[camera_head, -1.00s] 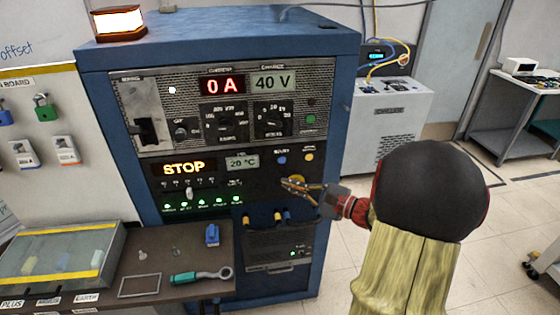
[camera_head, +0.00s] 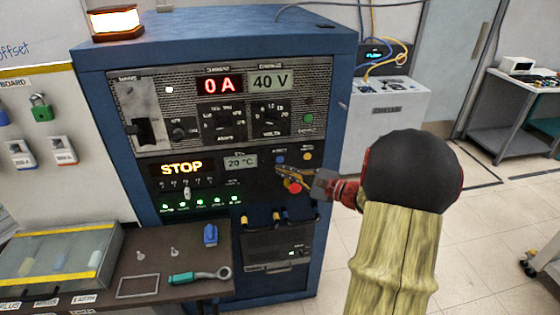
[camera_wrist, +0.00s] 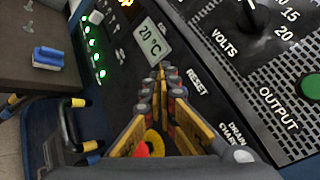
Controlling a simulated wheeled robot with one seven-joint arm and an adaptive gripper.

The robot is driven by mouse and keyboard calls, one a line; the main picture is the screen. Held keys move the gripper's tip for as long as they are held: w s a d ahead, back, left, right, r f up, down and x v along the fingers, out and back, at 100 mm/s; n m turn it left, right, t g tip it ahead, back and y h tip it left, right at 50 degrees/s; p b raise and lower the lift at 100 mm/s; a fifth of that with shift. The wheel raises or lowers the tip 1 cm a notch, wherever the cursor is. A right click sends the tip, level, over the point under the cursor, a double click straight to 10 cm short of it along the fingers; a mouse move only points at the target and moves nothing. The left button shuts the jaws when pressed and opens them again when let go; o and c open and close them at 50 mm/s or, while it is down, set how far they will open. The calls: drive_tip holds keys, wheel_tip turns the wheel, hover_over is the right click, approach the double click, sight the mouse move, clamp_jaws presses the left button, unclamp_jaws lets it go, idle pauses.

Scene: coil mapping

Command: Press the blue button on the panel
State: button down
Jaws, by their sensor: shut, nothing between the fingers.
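The panel (camera_head: 262,180) is the dark front of a blue cabinet. The small blue button (camera_head: 280,159) is on it, right of the 20 °C display (camera_head: 241,161). My gripper (camera_head: 279,170) is shut and empty, its tips just below the blue button in the head view. I cannot tell whether the tips touch the panel. In the wrist view my gripper (camera_wrist: 161,72) points at the panel between the 20 °C display (camera_wrist: 151,40) and the RESET label (camera_wrist: 196,82).
A red stop button with a yellow ring (camera_head: 293,187) sits under my fingers. An amber button (camera_head: 307,157) is right of the blue one. A shelf (camera_head: 185,262) with a green-handled tool (camera_head: 200,276) juts out at lower left.

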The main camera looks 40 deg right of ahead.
sight(268, 159)
drive_tip(key=shift+w+d, duration=0.35)
drive_tip(key=shift+w, duration=0.25)
drive_tip(key=shift+w+d, duration=0.35)
drive_tip(key=shift+w, duration=0.2)
idle(0.7)
drive_tip(key=shift+w+d, duration=0.25)
drive_tip(key=shift+w, duration=0.1)
drive_tip(key=shift+w+d+b, duration=0.2)
drive_tip(key=shift+w+b, duration=0.1)
idle(0.7)
drive_tip(key=shift+s+a, duration=0.45)
drive_tip(key=shift+s, duration=0.25)
drive_tip(key=shift+s+a, duration=0.45)
drive_tip(key=shift+s, duration=0.25)
drive_tip(key=shift+s+a, duration=0.4)
drive_tip(key=shift+s, duration=0.3)
drive_tip(key=shift+s+a, duration=0.45)
drive_tip(key=shift+s, duration=0.25)
